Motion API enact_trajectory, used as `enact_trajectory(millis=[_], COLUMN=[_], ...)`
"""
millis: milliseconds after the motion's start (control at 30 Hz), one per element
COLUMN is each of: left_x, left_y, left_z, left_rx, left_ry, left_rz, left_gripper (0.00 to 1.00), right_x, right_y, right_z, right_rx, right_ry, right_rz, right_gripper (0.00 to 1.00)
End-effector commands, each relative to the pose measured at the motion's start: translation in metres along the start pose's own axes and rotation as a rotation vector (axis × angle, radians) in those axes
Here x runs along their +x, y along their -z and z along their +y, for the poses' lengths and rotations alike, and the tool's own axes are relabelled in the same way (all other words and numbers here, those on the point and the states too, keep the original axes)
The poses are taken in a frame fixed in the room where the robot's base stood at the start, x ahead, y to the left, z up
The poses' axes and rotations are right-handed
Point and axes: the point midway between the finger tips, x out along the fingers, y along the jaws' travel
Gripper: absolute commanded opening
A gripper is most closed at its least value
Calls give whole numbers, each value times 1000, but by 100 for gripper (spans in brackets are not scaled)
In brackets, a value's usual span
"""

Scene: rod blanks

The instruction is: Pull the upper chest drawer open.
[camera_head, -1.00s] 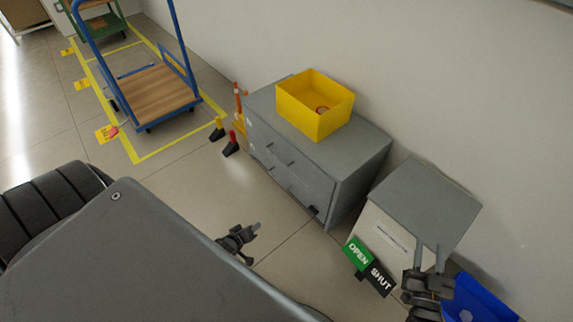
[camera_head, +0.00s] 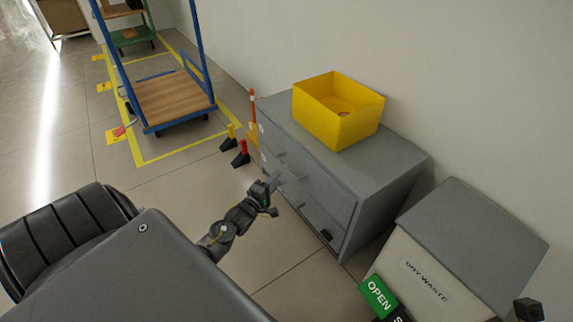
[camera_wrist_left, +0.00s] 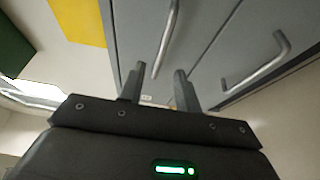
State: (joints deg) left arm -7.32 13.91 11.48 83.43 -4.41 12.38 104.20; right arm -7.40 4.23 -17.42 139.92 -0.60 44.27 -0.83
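The grey chest (camera_head: 385,185) stands against the wall, and its drawers look closed. My left gripper (camera_head: 274,182) is at the chest's front, close to the drawer handles. In the left wrist view its two fingers (camera_wrist_left: 160,86) are apart. A metal bar handle (camera_wrist_left: 167,35) lies in line with the gap between them, and I cannot tell whether they touch it. A second bar handle (camera_wrist_left: 262,68) is to the right on another panel. A small dark part of my right arm (camera_head: 528,309) shows at the lower right edge; its fingers cannot be made out.
A yellow bin (camera_head: 338,112) sits on the chest. A grey-topped bin marked DRY WASTE (camera_head: 425,278) stands to the right, with an OPEN sign (camera_head: 379,297) before it.

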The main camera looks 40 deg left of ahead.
Motion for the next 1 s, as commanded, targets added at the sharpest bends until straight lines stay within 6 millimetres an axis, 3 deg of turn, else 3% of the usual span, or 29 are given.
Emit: enact_trajectory(millis=[200, 400, 833, 1000], left_x=[42, 69, 80, 80], left_y=[1, 2, 3, 3], left_z=[-4, -3, -1, -1], left_rx=[1, 2, 1, 1], left_ry=[-2, -1, 2, 2], left_rz=[1, 3, 5, 5], left_gripper=[33, 33, 33, 13], right_x=[1, 6, 11, 11], right_y=[-3, -4, -4, -4], right_z=[-1, -5, -8, -8], right_rx=[-5, 5, 14, 14], right_ry=[18, 31, 37, 37], right_rz=[50, 83, 95, 96], right_gripper=[36, 36, 36, 36])
